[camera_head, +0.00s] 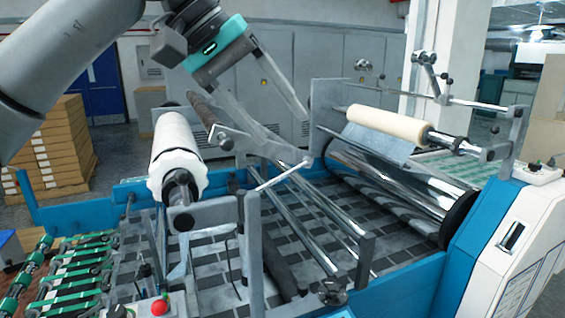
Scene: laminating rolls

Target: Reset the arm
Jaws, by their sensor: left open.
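My left arm comes in from the upper left. My left gripper (291,137), with a teal band at its wrist, is open and its two long grey fingers are spread apart. It hangs over the laminating machine (403,277), and no roll shows between the fingers. A white roll (176,146) sits on a shaft at the left of the machine, below my arm. A cream roll (387,122) lies on a shaft at the right, with a grey sheet (372,142) hanging below it. The fingertips are between the two rolls in the picture. My right gripper is not in view.
Metal bars and upright plates (254,250) stand below the gripper. Shiny rollers (400,185) lie to the right. A red button (160,307) is at the front left. Stacked boxes (60,145) stand at the left, and grey cabinets (335,65) line the back.

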